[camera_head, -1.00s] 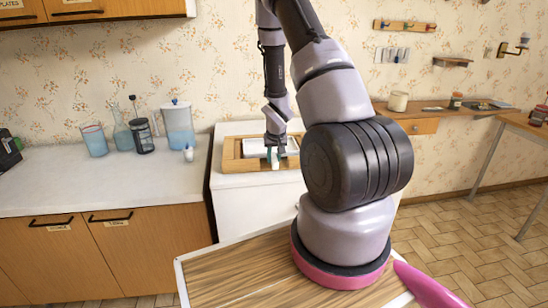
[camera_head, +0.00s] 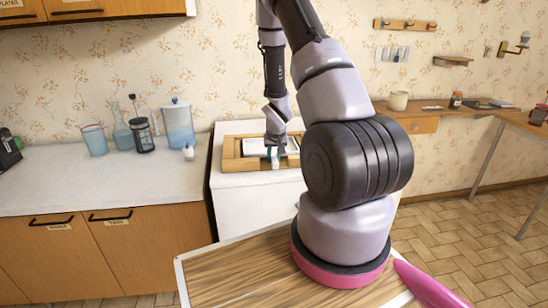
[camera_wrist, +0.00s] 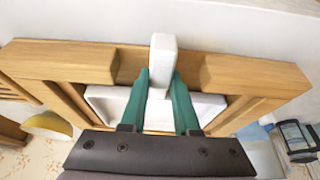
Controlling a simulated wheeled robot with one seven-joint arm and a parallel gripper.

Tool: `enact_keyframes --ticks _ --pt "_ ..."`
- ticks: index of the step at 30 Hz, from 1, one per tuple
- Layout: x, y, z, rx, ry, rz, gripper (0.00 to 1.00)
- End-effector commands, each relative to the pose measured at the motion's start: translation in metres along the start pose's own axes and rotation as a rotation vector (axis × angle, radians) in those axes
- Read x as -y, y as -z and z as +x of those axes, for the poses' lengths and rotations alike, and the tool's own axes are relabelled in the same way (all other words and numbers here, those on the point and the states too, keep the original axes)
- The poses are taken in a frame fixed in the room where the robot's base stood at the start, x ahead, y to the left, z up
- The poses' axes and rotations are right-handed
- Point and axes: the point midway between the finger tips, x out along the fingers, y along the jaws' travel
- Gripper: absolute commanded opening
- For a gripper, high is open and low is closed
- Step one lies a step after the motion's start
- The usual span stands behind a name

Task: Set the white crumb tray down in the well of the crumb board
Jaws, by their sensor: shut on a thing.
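The white crumb tray (camera_head: 256,146) lies over the well of the wooden crumb board (camera_head: 232,164), on the white counter beyond my base. In the wrist view the tray (camera_wrist: 108,97) shows inside the board's raised frame (camera_wrist: 65,58). Its white handle (camera_wrist: 162,58) lies at the notch in the near rail. My gripper (camera_wrist: 161,82) has green fingers shut on the handle, one on each side. In the head view my gripper (camera_head: 274,156) is at the board's front edge. I cannot tell if the tray touches the well floor; my gripper hides part of it.
A white counter (camera_head: 150,172) at left holds a blue cup (camera_head: 95,141), a flask, a French press (camera_head: 142,135) and a blue pitcher (camera_head: 179,126). A floral wall stands close behind the board. Counter space left of the board is clear.

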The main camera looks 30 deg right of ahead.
Motion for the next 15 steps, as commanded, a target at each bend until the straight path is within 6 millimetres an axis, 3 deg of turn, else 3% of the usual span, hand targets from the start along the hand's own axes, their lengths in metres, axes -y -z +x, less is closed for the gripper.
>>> enact_keyframes --ticks 15 --pt "-0.0001 -0.0033 0.0082 0.0 0.0 0.001 0.0"
